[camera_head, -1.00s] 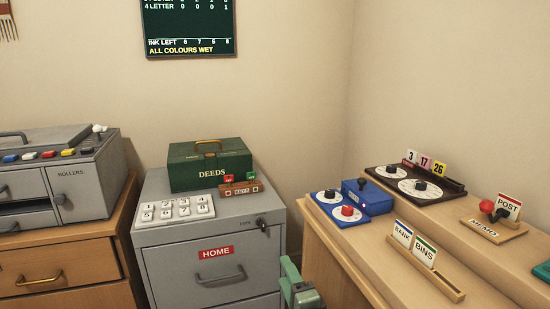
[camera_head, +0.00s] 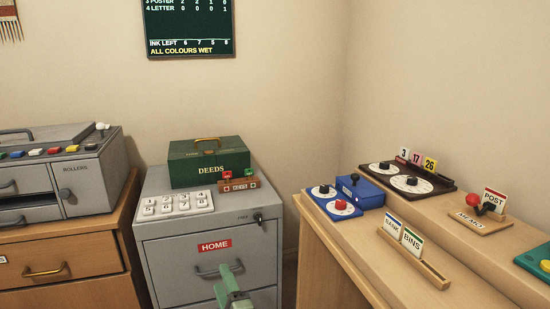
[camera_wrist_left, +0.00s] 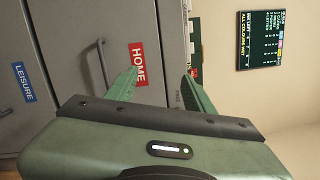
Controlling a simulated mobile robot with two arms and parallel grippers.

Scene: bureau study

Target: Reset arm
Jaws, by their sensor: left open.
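My left gripper (camera_head: 232,284) is green and shows low in the head view, in front of the grey filing cabinet (camera_head: 168,262) and near its HOME drawer handle. In the left wrist view its two green fingers (camera_wrist_left: 163,90) stand apart with nothing between them. Past them are the cabinet's red HOME label (camera_wrist_left: 138,65) and a drawer handle (camera_wrist_left: 102,62). I cannot tell the exact gap between gripper and cabinet, but the fingers do not hold the handle. My right gripper is in neither current view.
A green DEEDS box (camera_head: 208,163) and a white keypad (camera_head: 173,205) sit on the cabinet. A wooden desk (camera_head: 335,262) with dials and card holders stands at right. A wooden drawer unit (camera_head: 75,271) bears a grey rollers machine (camera_head: 92,178) at left.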

